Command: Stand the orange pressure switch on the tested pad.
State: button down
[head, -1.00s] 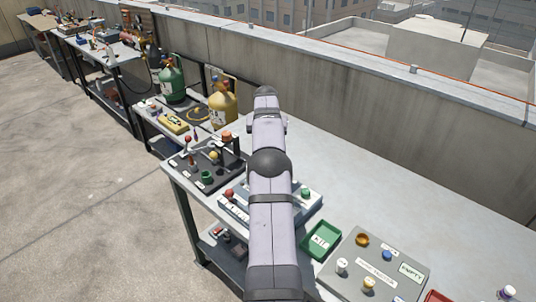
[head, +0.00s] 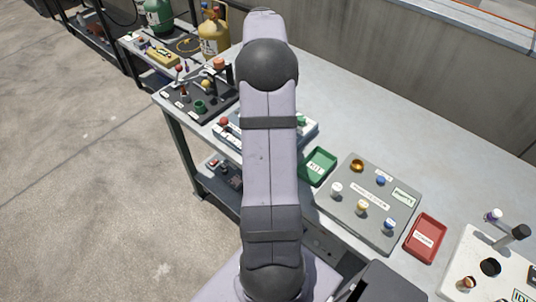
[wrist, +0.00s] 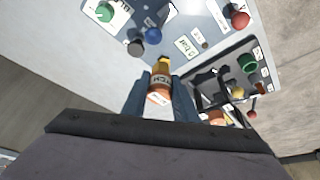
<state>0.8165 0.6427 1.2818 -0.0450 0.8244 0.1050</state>
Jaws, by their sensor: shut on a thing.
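My gripper (wrist: 160,90) is shut on the orange pressure switch (wrist: 160,74), which has an orange body and a white label band. In the wrist view the switch sits between the two dark fingers, over or near the light blue-grey board (wrist: 205,20). I cannot tell its height or whether it touches anything. In the head view my arm hides the gripper and the switch. I cannot read any label as the tested pad, so I cannot tell which place it is.
The board carries a green knob (wrist: 105,11), a blue knob (wrist: 152,36) and a red knob (wrist: 239,19). Beside it is a dark rack (wrist: 204,85) with upright parts. A green tray (head: 318,152), grey panel (head: 335,215) and red tray (head: 425,225) stand right of my arm.

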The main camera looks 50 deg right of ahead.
jog(key=s+a+f+b, duration=0.2)
jog(key=s+a+f, duration=0.1)
jog(key=s+a, duration=0.9)
jog(key=shift+a+f+p, duration=0.15)
jog(key=shift+f+p, duration=0.45)
jog(key=shift+f, duration=4.3)
jog(key=shift+f, duration=0.1)
jog(key=shift+f, duration=0.15)
jog(key=c, duration=1.4)
grip_release()
jog(key=shift+c, duration=0.2)
jog(key=shift+r, duration=0.25)
